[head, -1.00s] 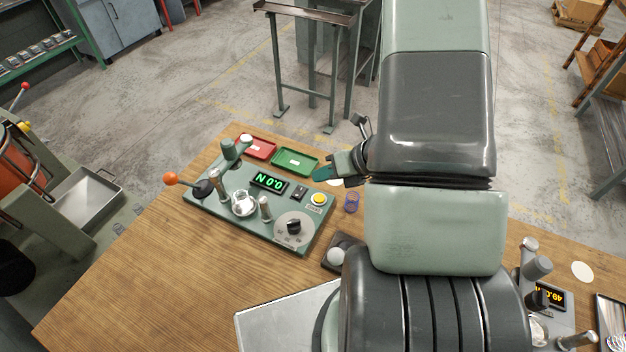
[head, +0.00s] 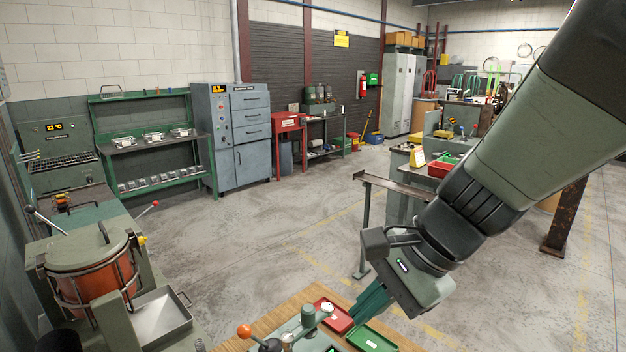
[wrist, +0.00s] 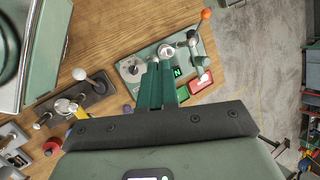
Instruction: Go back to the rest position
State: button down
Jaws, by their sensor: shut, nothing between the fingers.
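My gripper (head: 368,304) has green fingers and hangs pointing down over the wooden bench (head: 277,312), in front of the red and green trays in the head view. In the wrist view the fingers (wrist: 157,85) are together, with nothing between them. They cover part of the green tester (wrist: 128,68) below, beside its lit display.
The red tray (head: 335,317) and green tray (head: 370,341) lie at the bench edge. An orange-knobbed lever (head: 244,331) stands nearby. An orange drum machine (head: 92,270) with a metal chute is at left. Open concrete floor (head: 250,235) lies beyond the bench.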

jog(key=s+d+r+n+t+h, duration=0.3)
jog(key=s+r+n+h, duration=0.3)
jog(key=n, duration=0.5)
notch_tip(320, 180, up, 4)
jog(key=shift+s+d+f+n+t, duration=0.2)
jog(key=shift+s+d+n+t, duration=0.25)
jog(key=shift+s, duration=0.7)
